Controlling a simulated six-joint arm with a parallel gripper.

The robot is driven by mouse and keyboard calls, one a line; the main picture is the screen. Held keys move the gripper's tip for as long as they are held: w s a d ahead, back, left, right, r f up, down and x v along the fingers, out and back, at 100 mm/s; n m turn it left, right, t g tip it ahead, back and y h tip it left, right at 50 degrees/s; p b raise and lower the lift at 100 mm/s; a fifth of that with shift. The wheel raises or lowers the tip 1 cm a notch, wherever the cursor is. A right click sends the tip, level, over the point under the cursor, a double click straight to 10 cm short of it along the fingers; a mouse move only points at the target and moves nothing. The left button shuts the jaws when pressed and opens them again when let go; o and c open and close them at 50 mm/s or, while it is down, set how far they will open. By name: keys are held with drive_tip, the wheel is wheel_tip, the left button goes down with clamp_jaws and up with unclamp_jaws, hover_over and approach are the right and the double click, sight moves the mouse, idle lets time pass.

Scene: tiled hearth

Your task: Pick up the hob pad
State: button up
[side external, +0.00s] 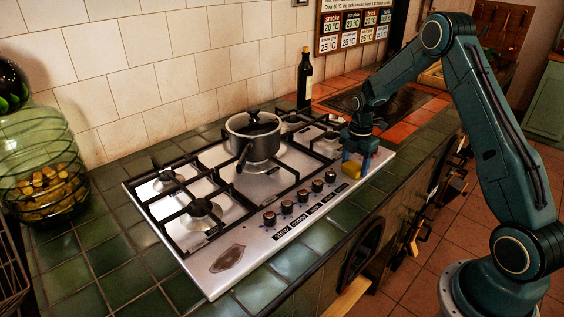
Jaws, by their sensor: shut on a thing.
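The hob pad (351,169), a small yellow block, is at the right front corner of the steel hob (246,256). My gripper (356,166) points down there and is shut on the pad. The fingers hide part of it. I cannot tell whether the pad touches the hob or is just above it.
A grey pot with a dark lid (254,140) stands on the hob, left of my gripper. Knobs (302,196) line the hob's front. A brown patch (228,258) marks its front left. A dark bottle (305,78) stands behind, and a green glass jar (42,165) is at left.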

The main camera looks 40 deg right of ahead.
sight(355, 165)
drive_tip(key=shift+r, duration=0.1)
wheel_tip(355, 165, up, 20)
idle(0.8)
idle(0.3)
